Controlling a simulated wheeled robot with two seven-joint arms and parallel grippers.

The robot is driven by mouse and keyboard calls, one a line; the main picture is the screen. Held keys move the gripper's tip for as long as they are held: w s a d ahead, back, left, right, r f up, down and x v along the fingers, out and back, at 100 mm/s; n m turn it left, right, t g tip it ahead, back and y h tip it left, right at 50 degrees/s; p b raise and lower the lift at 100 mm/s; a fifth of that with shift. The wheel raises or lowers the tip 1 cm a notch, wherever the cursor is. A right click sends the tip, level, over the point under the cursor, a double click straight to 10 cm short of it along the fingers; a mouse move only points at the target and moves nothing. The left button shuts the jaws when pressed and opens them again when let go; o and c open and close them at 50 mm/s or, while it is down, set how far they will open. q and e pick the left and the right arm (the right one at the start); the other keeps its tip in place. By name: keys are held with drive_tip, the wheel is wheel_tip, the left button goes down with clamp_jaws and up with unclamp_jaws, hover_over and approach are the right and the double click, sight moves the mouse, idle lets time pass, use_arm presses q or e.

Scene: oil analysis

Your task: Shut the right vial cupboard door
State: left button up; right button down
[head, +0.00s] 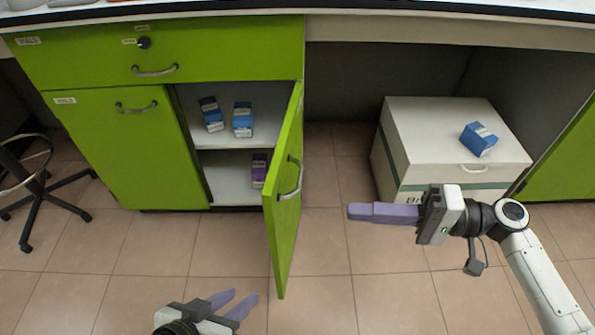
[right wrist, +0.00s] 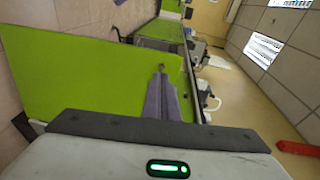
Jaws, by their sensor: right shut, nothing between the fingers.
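The right vial cupboard door (head: 287,215) is green with a curved metal handle (head: 291,178). It stands wide open, swung out towards me from the cupboard's right side. My right gripper (head: 352,211) is shut and empty, to the right of the door, its fingers pointing left towards it with a visible gap. In the right wrist view the shut fingertips (right wrist: 161,72) show against a green panel (right wrist: 85,75). My left gripper (head: 245,298) is low in front, left of the door's lower edge, with its two fingers apart and nothing between them.
The open cupboard holds blue boxes (head: 243,119) on its shelf and a purple box (head: 259,168) below. The left cupboard door (head: 125,150) and drawer (head: 210,58) are shut. A white box (head: 425,130) with a blue carton (head: 478,139) stands right. A stool (head: 38,185) is far left.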

wheel_tip(320, 180, up, 3)
drive_tip(key=w+d, duration=0.2)
drive_tip(key=b, duration=0.1)
approach(277, 181)
drive_tip(key=shift+m+y, duration=0.4)
drive_tip(key=a, duration=0.4)
drive_tip(key=w+a+f, duration=0.1)
drive_tip(key=a, duration=0.1)
drive_tip(key=shift+w+a, duration=0.1)
drive_tip(key=shift+a, duration=0.05)
